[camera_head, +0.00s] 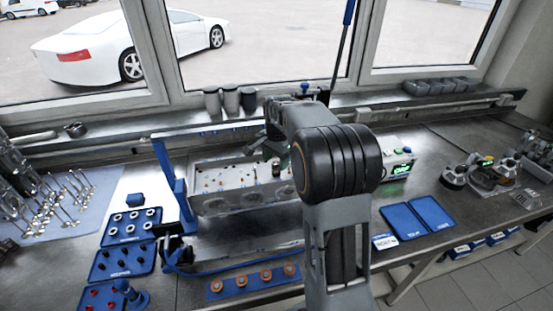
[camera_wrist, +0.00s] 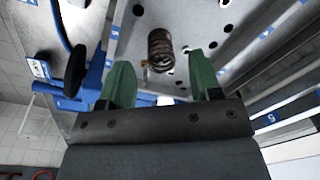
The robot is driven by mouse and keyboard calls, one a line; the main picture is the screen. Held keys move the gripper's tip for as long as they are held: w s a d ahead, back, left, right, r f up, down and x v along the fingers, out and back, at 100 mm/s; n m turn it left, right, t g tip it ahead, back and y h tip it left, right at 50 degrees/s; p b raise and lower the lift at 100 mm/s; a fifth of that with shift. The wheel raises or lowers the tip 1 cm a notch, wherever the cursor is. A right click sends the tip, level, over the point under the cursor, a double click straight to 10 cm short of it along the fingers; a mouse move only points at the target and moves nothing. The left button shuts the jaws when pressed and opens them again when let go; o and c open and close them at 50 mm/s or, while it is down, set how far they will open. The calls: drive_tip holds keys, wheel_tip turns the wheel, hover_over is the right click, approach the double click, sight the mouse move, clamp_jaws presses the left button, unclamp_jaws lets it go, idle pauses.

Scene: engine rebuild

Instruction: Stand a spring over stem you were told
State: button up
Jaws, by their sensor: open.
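The cylinder head (camera_head: 238,183) lies on the bench behind my arm, with holes and several small stem tips along its top. A dark coil spring (camera_wrist: 160,48) stands on its surface in the wrist view. It shows small and dark in the head view (camera_head: 276,169). A short coppery tip (camera_wrist: 146,64) shows close beside its base; I cannot tell whether a stem is inside the coil. My gripper (camera_wrist: 162,80) has its green fingers apart, one on each side of the spring, with visible gaps. In the head view my gripper (camera_head: 270,150) is low over the cylinder head, partly hidden by my arm.
Blue trays with rings (camera_head: 131,226), dark parts (camera_head: 122,262) and red parts stand at the left. Valves (camera_head: 75,195) lie on a mat further left. A blue post (camera_head: 172,185) rises beside the cylinder head. An open blue case (camera_head: 418,215) lies at the right.

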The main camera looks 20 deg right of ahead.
wheel_tip(320, 180, up, 14)
drive_tip(key=shift+s+b, duration=0.4)
drive_tip(key=shift+s, duration=0.05)
idle(0.4)
wheel_tip(320, 180, down, 6)
drive_tip(key=s+a+f+n+t, duration=0.1)
drive_tip(key=s+n, duration=0.1)
drive_tip(key=n, duration=0.4)
drive_tip(key=s+a+f+n+t, duration=0.1)
drive_tip(key=s+a+f+n, duration=0.1)
drive_tip(key=s, duration=0.7)
drive_tip(key=s+a+f+n+t, duration=0.2)
drive_tip(key=s+a+n, duration=0.3)
drive_tip(key=s, duration=0.5)
drive_tip(key=shift+a+f, duration=0.2)
drive_tip(key=shift+a, duration=0.95)
drive_tip(key=shift+s, duration=0.1)
